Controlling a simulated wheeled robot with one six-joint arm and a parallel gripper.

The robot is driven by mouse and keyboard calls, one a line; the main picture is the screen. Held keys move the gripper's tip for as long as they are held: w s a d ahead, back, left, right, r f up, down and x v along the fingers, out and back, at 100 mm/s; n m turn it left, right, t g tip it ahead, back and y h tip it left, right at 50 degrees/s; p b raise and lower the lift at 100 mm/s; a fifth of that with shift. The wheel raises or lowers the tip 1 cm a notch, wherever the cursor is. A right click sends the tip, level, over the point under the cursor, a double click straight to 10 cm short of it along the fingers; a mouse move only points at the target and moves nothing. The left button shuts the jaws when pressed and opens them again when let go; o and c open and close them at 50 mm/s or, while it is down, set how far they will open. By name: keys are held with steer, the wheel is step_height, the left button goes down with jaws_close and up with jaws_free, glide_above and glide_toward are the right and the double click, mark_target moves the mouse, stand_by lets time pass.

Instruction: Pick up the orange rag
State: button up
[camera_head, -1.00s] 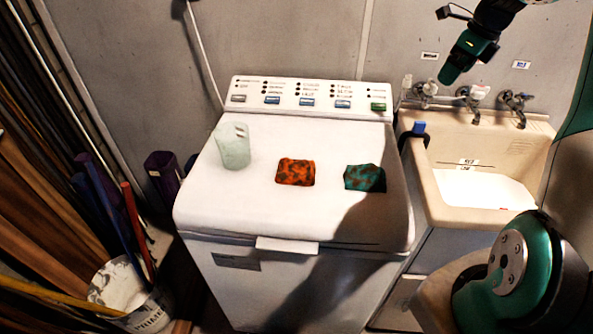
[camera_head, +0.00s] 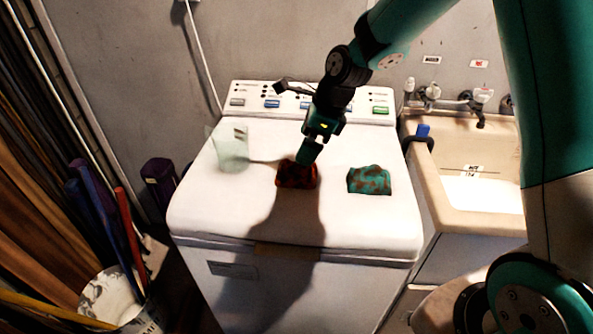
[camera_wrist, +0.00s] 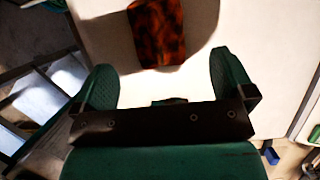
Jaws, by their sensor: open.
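The orange rag (camera_head: 297,177), mottled with dark patches, lies on the white lid of the washing machine (camera_head: 200,207), in my arm's shadow. In the wrist view the rag (camera_wrist: 157,32) lies beyond my fingertips, a little left of the middle between them. My gripper (camera_head: 309,152) is above the lid, close over the rag in the head view. Its two green fingers are spread wide with nothing between them in the wrist view (camera_wrist: 160,75). Whether a finger touches the rag cannot be told.
A teal mottled rag (camera_head: 370,180) lies to the right on the lid. A translucent cup (camera_head: 232,148) stands to the left. The control panel (camera_head: 260,93) rises behind. A sink (camera_head: 452,215) is at the right. The front of the lid is clear.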

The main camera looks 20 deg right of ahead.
mark_target(296, 168)
steer(key=x, duration=0.2)
steer(key=shift+w+a+f, duration=0.1)
steer(key=shift+f, duration=0.25)
steer(key=x, duration=0.1)
steer(key=p+x, duration=0.1)
steer(key=x, duration=0.3)
steer(key=shift+s+f+p, duration=0.15)
steer(key=shift+s+p, duration=0.15)
steer(key=shift+s, duration=0.05)
steer(key=shift+c, duration=0.2)
steer(key=c, duration=0.8)
